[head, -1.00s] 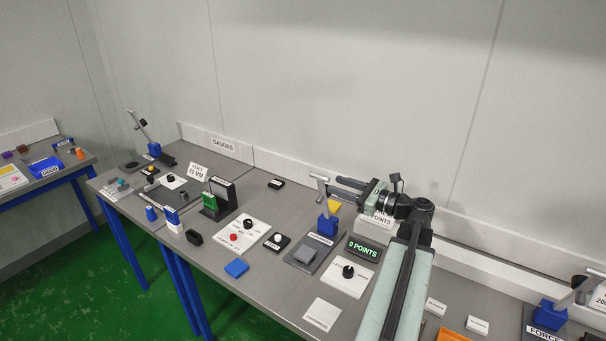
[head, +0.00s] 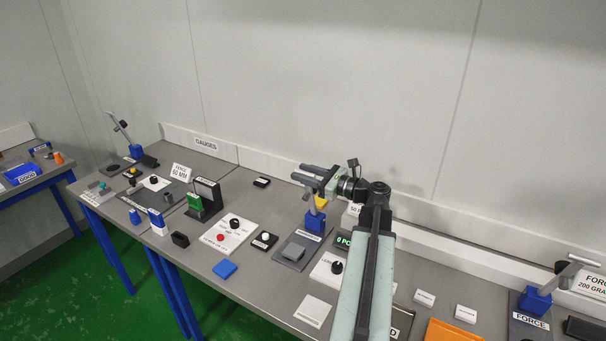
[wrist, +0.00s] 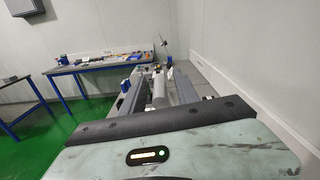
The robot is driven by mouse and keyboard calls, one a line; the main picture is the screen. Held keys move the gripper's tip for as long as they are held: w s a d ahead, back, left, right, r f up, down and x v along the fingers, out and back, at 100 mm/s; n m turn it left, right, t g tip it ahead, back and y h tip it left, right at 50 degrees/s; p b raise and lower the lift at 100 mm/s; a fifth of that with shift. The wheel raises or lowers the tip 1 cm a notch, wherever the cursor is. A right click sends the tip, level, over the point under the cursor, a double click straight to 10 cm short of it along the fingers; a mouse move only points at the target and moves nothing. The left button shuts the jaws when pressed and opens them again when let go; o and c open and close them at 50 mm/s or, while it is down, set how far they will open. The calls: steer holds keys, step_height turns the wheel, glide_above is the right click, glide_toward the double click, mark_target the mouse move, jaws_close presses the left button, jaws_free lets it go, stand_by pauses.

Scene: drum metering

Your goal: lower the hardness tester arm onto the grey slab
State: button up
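The hardness tester is a blue block (head: 314,222) on a dark plate, with its grey arm (head: 308,197) raised. The grey slab (head: 292,252) lies on the same plate, in front of the block. My gripper (head: 312,175) is at the upper end of the raised arm, fingers pointing left, and hides part of it. In the wrist view the fingers (wrist: 159,90) are apart. A light grey bar (wrist: 159,84) shows between them, with gaps at its sides; I cannot tell if it touches either finger.
A points display (head: 345,240) and a white panel with a black knob (head: 337,267) are right of the tester, partly behind my arm. A force tester (head: 536,300) stands at far right. The white wall ledge (head: 270,165) runs behind.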

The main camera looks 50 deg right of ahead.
jaws_close()
stand_by(1.3)
